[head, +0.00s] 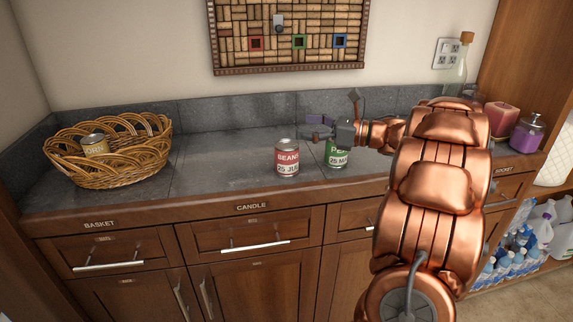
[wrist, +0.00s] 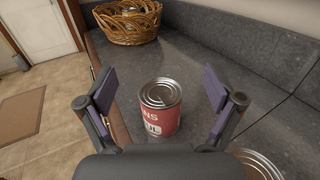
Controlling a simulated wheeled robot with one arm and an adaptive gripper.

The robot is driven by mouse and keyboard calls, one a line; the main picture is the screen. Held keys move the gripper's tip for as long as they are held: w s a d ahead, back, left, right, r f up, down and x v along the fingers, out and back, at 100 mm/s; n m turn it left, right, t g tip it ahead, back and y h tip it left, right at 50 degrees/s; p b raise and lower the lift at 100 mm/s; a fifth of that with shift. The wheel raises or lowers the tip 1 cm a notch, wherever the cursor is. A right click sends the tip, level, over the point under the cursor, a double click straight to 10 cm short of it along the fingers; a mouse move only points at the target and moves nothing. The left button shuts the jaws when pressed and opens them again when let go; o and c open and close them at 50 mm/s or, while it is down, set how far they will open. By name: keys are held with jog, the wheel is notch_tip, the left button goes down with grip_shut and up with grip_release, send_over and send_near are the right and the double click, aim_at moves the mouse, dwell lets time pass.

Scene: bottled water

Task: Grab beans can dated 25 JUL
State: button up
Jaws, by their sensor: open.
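The red and white beans can (head: 288,160) stands upright on the grey counter, its label reading "BEANS 25 JUL". In the wrist view the beans can (wrist: 160,106) stands ahead, between the lines of the two open fingers, with a gap on each side. My gripper (head: 318,128) is open and empty, just behind and to the right of the can in the head view; it also shows in the wrist view (wrist: 160,88). A green peas can (head: 337,155), with "25 MA" visible, stands to the right, partly covered by my arm.
A wicker basket (head: 148,166) holding a corn can (head: 95,146) stands at the left; the basket also shows in the wrist view (wrist: 128,32). The counter (head: 215,160) between basket and beans can is clear.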

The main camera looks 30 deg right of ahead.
aim_at(280, 150)
notch_tip(280, 150, down, 8)
jog(key=shift+s+r+p, duration=0.15)
jog(key=shift+p, duration=0.45)
jog(key=shift+w+a+f, duration=0.2)
jog(key=shift+w+a, duration=0.05)
jog(key=shift+p+x, duration=0.9)
jog(key=shift+x, duration=2.5)
jog(key=c, duration=1.4)
